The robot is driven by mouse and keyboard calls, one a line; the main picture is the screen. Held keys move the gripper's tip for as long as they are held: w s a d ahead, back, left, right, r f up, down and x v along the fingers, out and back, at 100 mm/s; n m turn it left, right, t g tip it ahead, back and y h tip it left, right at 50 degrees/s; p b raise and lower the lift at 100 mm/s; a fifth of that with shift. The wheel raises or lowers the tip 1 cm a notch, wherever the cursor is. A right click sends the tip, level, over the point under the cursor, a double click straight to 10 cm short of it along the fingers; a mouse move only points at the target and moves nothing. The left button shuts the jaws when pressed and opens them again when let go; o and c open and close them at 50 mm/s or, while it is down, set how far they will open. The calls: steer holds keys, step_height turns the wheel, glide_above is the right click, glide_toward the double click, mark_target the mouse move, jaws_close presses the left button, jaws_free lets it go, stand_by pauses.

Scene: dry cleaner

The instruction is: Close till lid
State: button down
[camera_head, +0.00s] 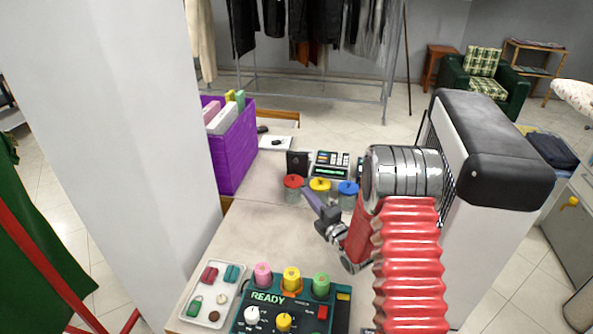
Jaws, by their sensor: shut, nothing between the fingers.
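A small till-like device (331,163) with rows of keys and a greenish display stands at the far side of the counter. I cannot make out a lid on it or how a lid stands; my arm hides the area just to its right. My gripper (309,190) is shut and empty. Its slim purple-grey fingers point up and left, in front of the red and yellow pots and nearer to me than the till. I cannot tell whether the fingers touch a pot.
A red pot (293,188), a yellow pot (319,190) and a blue pot (348,195) stand before the till. A purple box (232,150) stands left. A green "READY" panel (290,305) and a tray (212,297) are in front. The counter's middle (250,232) is clear.

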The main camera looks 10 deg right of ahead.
mark_target(297, 166)
steer(key=shift+w+d+r+x, duration=0.15)
steer(key=shift+d+x, duration=0.3)
steer(key=shift+x, duration=1.65)
steer(key=shift+w+d+x, duration=0.15)
steer(key=shift+d+x, duration=0.3)
steer(key=shift+x, duration=1.65)
steer(key=shift+w+d+r+x, duration=0.1)
steer(key=shift+d+x, duration=0.35)
steer(key=shift+x, duration=1.6)
